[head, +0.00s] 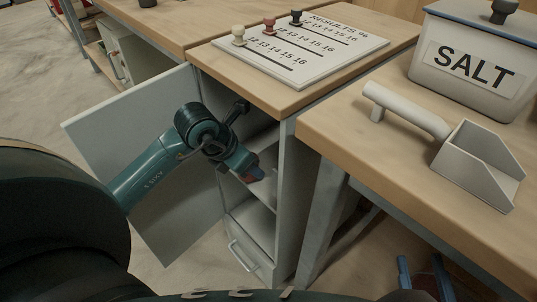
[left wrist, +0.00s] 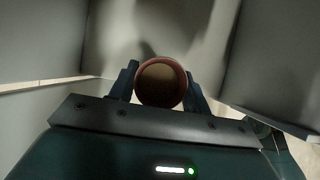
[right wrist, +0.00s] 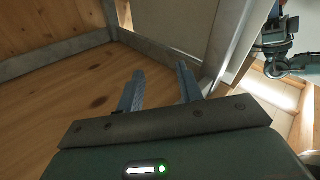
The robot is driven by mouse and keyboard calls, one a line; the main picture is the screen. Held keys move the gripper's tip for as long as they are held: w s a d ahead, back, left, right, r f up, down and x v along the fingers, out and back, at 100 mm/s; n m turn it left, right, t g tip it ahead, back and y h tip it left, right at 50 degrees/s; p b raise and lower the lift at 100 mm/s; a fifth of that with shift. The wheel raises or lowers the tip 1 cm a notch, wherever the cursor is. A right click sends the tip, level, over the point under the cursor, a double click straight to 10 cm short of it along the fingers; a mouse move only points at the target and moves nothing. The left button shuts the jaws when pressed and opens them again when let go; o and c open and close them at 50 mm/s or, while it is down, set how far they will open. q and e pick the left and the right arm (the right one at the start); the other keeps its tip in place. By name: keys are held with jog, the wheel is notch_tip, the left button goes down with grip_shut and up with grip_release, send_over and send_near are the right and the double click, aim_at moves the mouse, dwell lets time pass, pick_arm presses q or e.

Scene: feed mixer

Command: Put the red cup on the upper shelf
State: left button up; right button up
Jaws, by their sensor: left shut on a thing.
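My left gripper (head: 254,172) reaches into the open cabinet (head: 288,190). It is shut on the red cup (head: 258,173), which mostly hides behind the gripper in the head view. In the left wrist view the cup (left wrist: 161,82) sits between the two fingers, its round red rim and tan inside facing the camera. The upper shelf (head: 264,139) shows inside the cabinet near the gripper; I cannot tell whether the cup touches a shelf. My right gripper (head: 424,280) is low at the bottom right, with its fingers (right wrist: 158,88) apart and nothing between them.
The cabinet door (head: 130,130) stands open to the left, behind my left arm. A closed drawer (head: 247,255) is below. On the worktops are a results board (head: 300,55) with pegs, a white scoop (head: 478,165) and a salt box (head: 465,70).

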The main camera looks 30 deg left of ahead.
pick_arm(q)
jog(key=w, duration=0.1)
jog(key=w+d, duration=0.1)
jog(key=shift+w, duration=0.3)
jog(key=w, duration=0.2)
jog(key=w+d, duration=0.1)
jog(key=shift+w+d+b, duration=0.2)
jog(key=shift+w+b, duration=0.15)
jog(key=shift+b, duration=0.05)
jog(key=shift+s+f+b, duration=0.15)
jog(key=shift+f+b, duration=0.2)
jog(key=shift+f, duration=0.4)
jog(key=shift+a+f, duration=0.15)
jog(key=shift+f, duration=0.05)
jog(key=o, duration=1)
jog(key=shift+c, duration=0.2)
jog(key=shift+r, duration=0.1)
